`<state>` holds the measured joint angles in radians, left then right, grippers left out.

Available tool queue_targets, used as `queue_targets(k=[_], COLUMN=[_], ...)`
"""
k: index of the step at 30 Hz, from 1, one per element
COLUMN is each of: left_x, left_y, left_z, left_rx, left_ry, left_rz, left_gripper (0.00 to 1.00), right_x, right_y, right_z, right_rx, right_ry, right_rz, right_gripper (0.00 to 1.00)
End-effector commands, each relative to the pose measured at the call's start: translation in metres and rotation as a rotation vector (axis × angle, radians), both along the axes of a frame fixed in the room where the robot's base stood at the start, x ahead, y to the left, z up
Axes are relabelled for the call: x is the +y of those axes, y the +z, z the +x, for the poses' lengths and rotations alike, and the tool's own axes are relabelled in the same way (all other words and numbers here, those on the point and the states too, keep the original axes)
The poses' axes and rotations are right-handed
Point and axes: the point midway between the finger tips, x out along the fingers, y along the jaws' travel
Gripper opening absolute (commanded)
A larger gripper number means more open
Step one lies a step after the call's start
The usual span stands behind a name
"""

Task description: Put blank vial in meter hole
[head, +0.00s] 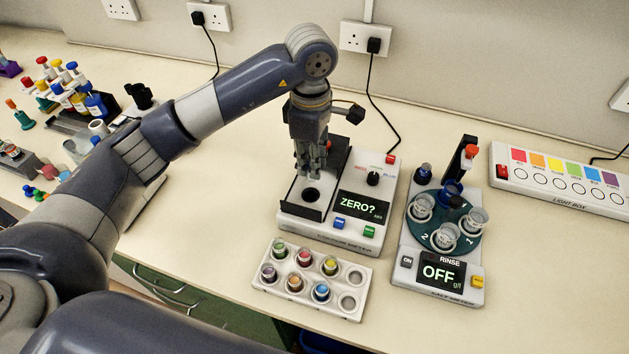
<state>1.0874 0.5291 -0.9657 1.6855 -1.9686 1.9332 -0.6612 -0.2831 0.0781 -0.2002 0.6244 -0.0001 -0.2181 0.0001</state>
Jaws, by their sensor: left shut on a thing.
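The colour meter (377,205) stands at the middle of the bench, its screen reading "ZERO?". Its round dark hole (311,195) is in the left part of its top. My left gripper (311,173) points down just above and behind the hole in the picture. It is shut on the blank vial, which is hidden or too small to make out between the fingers. In front stands a white vial rack (262,282) with several coloured vials. Two places at its right end look empty or hold something clear; I cannot tell which. My right gripper is not in view.
A salt meter (405,277) reading "OFF", with cups on a green turntable, stands close on the right. A light box (560,198) lies at the back right. Bottles with coloured caps (95,104) stand at the left. A cable runs behind the colour meter.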

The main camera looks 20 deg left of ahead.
Motion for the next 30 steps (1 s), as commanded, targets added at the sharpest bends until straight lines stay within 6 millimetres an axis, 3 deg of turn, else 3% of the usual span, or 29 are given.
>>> queue_targets(k=[4, 11, 18, 23, 30], left_x=[0.000, 0.000, 0.000, 0.000, 0.000], left_y=[-0.024, -0.044, -0.074, -0.075, -0.080], left_z=[-0.001, -0.001, -0.001, 0.000, 0.000], left_rx=[0.004, 0.002, 0.002, -0.001, -0.001], left_ry=[0.001, 0.000, 0.000, -0.001, -0.001], left_rz=[0.000, 0.001, 0.000, 0.000, 0.000], left_gripper=[0.03, 0.03, 0.02, 0.02, 0.02], right_x=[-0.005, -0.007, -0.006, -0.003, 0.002], right_y=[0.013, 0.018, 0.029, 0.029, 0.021], right_z=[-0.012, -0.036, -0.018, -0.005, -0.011], right_rx=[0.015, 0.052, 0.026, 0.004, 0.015], right_ry=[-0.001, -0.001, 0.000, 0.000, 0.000], right_rz=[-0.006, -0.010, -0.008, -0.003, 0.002], right_gripper=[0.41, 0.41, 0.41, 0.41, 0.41])
